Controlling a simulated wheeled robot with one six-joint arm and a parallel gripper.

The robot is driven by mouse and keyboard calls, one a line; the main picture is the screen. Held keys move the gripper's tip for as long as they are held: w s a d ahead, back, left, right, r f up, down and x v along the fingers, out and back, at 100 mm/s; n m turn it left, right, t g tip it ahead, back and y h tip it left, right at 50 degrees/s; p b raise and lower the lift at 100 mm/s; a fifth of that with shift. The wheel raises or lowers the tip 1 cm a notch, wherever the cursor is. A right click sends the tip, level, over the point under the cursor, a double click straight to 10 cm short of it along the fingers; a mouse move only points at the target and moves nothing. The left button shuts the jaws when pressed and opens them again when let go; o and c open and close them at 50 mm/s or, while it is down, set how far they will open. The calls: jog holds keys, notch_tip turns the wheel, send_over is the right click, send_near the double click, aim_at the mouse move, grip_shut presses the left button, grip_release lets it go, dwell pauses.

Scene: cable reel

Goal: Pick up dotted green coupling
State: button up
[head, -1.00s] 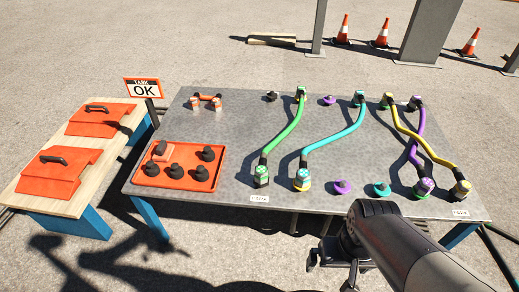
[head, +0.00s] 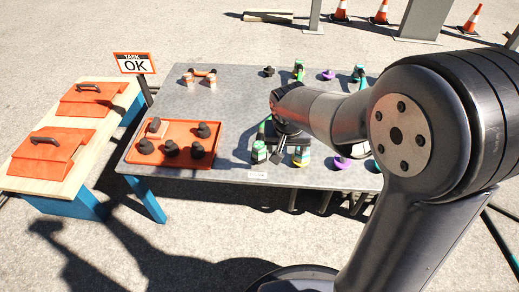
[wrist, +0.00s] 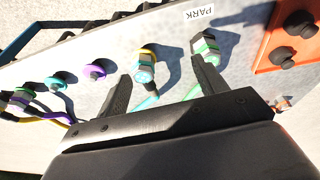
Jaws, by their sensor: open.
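The green coupling (head: 259,152), on the green cable's near end, stands at the table's front edge by a small white label. Its marking is too small to read as dots. In the wrist view the green coupling (wrist: 206,46) stands just beyond the tip of the right finger. The cyan coupling with a yellow ring (wrist: 145,70) is beyond the left finger and also shows in the head view (head: 301,157). My gripper (wrist: 162,78) is open and empty, its fingers apart above the table. In the head view it hangs over the couplings, and my arm hides the table's right part.
An orange tray (head: 133,155) with several black knobs lies left of the green coupling. Purple (wrist: 95,71) and teal (wrist: 56,80) caps stand along the edge. A side table (head: 103,134) with two orange lids is at left.

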jog(key=t, duration=0.1)
send_near(259, 145)
jog(key=b+x, duration=0.1)
jog(key=x, duration=0.1)
jog(key=b+x, duration=0.1)
jog(key=x, duration=0.1)
jog(key=b+x, duration=0.1)
jog(key=x, duration=0.1)
jog(key=shift+w+f, duration=0.15)
jog(key=shift+w, duration=0.3)
jog(key=b+x, duration=0.1)
jog(key=x, duration=0.1)
jog(key=b+x, duration=0.1)
jog(key=x, duration=0.1)
jog(key=shift+s+f, duration=0.25)
jog(key=shift+s, duration=0.1)
jog(key=shift+w+f, duration=0.15)
jog(key=shift+f, duration=0.15)
jog(key=shift+c, duration=0.2)
jog(key=shift+r, duration=0.1)
jog(key=c, duration=1.1)
jog(key=shift+c, duration=0.2)
